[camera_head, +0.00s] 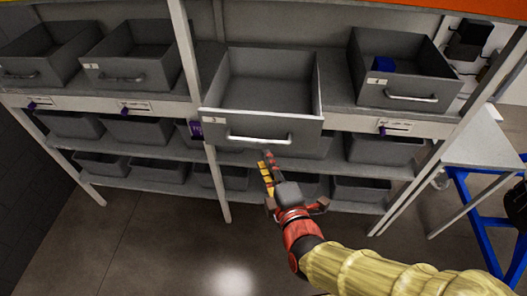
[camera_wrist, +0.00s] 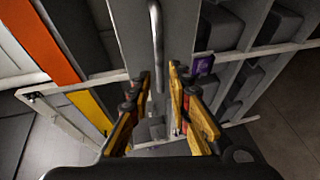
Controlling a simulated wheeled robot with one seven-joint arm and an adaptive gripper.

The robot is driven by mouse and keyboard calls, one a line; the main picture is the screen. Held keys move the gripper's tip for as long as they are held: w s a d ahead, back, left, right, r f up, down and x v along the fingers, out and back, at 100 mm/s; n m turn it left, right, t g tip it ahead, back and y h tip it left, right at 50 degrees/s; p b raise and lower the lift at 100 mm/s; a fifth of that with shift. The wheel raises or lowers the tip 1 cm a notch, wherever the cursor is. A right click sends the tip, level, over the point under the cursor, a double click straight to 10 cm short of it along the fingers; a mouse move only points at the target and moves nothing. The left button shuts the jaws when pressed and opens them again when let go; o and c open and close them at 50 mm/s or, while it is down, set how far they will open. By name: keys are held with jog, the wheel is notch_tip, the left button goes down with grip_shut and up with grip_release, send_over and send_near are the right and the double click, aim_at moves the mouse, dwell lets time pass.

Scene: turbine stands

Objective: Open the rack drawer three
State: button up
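The grey drawer labelled 3 (camera_head: 285,129) sits on the upper shelf in the head view and juts out past the shelf edge, its empty inside showing. Its bar handle (camera_head: 258,139) is on the front face. My gripper (camera_head: 267,160) is just below and in front of that handle, seemingly apart from it. In the wrist view the two yellow fingers of my gripper (camera_wrist: 160,78) are spread with a gap. The handle (camera_wrist: 156,40) runs lengthwise ahead, one end lining up between the fingertips. Nothing is held; the exact distance to the handle is unclear.
Two drawers, one labelled 2 (camera_head: 130,71), stand at the left, and a drawer with a blue item (camera_head: 405,85) stands at the right. Grey bins (camera_head: 385,149) fill the lower shelves. A white rack post (camera_head: 219,185) is left of my gripper. Open floor lies in front.

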jog(key=shift+v, duration=1)
jog(key=shift+f+m, duration=0.1)
jog(key=shift+m, duration=0.2)
jog(key=s+f+m+g+h+b, duration=0.1)
jog(key=s+f+m+g+b, duration=0.2)
jog(key=s+f+m+g, duration=0.8)
jog(key=d+m+t+h+b, duration=0.1)
jog(key=d+m+h+b, duration=0.3)
jog(key=d+m+b, duration=0.5)
jog(key=s+d+b, duration=0.1)
jog(key=d+b, duration=0.2)
jog(key=d, duration=0.8)
jog(key=shift+d+m+t+h, duration=0.3)
jog(key=shift+d+m+t, duration=0.05)
jog(key=shift+m+t, duration=0.05)
